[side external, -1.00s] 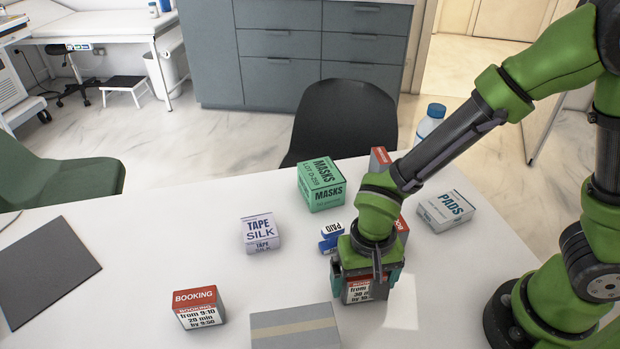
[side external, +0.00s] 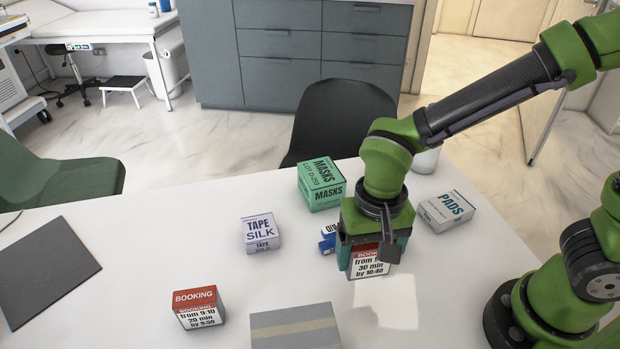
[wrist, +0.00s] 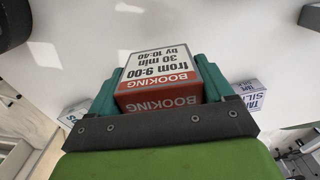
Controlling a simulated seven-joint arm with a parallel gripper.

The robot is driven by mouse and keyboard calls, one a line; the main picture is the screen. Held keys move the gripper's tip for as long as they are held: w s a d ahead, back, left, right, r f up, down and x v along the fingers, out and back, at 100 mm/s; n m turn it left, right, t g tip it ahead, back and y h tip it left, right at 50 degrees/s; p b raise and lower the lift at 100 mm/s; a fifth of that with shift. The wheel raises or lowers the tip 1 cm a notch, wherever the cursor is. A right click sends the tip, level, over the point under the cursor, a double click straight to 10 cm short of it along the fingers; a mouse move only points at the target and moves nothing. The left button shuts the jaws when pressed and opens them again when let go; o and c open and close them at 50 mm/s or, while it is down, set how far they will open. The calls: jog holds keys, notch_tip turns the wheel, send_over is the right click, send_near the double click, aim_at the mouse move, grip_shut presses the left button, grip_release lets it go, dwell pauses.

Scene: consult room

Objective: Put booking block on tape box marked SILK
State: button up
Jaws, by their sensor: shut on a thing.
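My gripper (side external: 374,258) is shut on a booking block (side external: 370,262), a red-topped white box reading "from 9:00, 30 min, by 10:40". The wrist view shows this block (wrist: 160,75) between the two teal fingers. It appears to be held above the table. The tape box marked SILK (side external: 261,232), white with purple lettering, stands to the left of my gripper, apart from it, with nothing on top. It also shows at the right in the wrist view (wrist: 251,96). A second booking block (side external: 198,307), reading "from 9:10, 20 min, by 9:50", stands at the front left.
A green masks box (side external: 321,184) stands behind the tape box. A pads box (side external: 446,211) is to the right. A grey box with a tan stripe (side external: 295,327) lies at the front. A dark mat (side external: 45,270) is far left.

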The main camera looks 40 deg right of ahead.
jog(key=shift+w+r, duration=0.1)
jog(key=shift+r, duration=0.35)
jog(key=w+m, duration=0.3)
jog(key=w, duration=0.6)
send_over(259, 227)
jog(key=shift+w+f+m, duration=0.1)
jog(key=shift+f+m, duration=0.2)
jog(key=shift+f, duration=2.05)
jog(key=shift+f, duration=0.1)
jog(key=o, duration=1.1)
